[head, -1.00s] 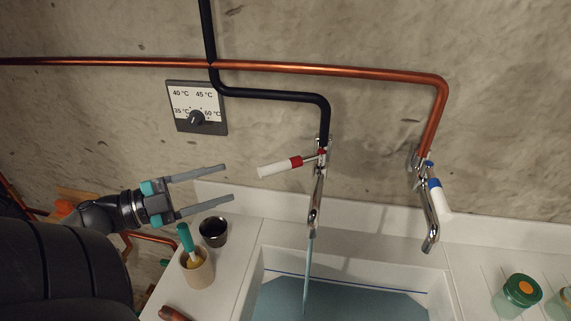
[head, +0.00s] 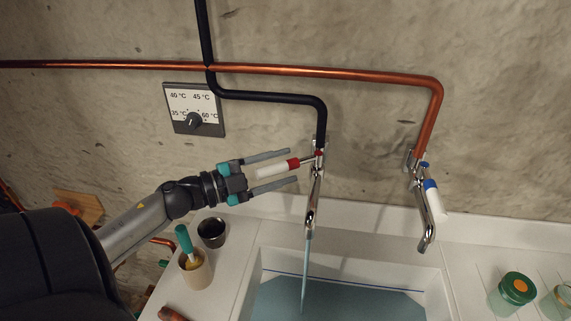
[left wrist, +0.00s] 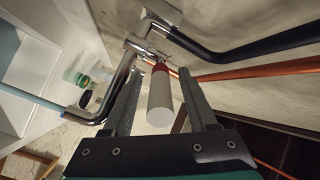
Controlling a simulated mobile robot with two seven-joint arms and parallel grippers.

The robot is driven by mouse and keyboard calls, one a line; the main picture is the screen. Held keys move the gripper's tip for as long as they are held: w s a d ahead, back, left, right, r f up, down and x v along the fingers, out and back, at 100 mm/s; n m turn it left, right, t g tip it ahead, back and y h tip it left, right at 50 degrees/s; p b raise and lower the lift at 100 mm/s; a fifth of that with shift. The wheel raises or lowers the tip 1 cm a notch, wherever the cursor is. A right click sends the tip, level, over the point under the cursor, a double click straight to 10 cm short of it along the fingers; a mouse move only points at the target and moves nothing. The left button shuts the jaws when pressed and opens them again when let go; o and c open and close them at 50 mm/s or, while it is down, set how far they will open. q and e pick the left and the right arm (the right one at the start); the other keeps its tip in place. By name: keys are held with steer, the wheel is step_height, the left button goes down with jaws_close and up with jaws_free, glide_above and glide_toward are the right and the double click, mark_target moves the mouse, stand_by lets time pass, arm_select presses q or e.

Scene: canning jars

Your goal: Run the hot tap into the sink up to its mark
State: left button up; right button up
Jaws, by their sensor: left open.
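The hot tap (head: 314,195) has a red band and a white lever handle (head: 272,172), turned out to the left. Water (head: 305,270) runs from its spout into the sink (head: 245,285). The water surface (head: 350,302) lies below a blue mark line (head: 345,280) on the sink's back wall. My left gripper (head: 294,166) is open, with its fingers on either side of the white handle; the handle (left wrist: 160,100) also shows between the fingers in the left wrist view. I cannot tell whether they touch it. My right gripper is not in view.
The cold tap (head: 428,205) with a blue-banded handle stands to the right. A temperature dial (head: 194,110) is on the wall. A dark cup (head: 211,232) and a brush holder (head: 195,272) stand left of the sink. A green-lidded jar (head: 515,290) stands at right.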

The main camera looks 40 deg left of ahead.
arm_select(q)
steer(key=shift+w+d, duration=0.25)
steer(key=shift+w, duration=0.3)
jaws_close()
stand_by(1.2)
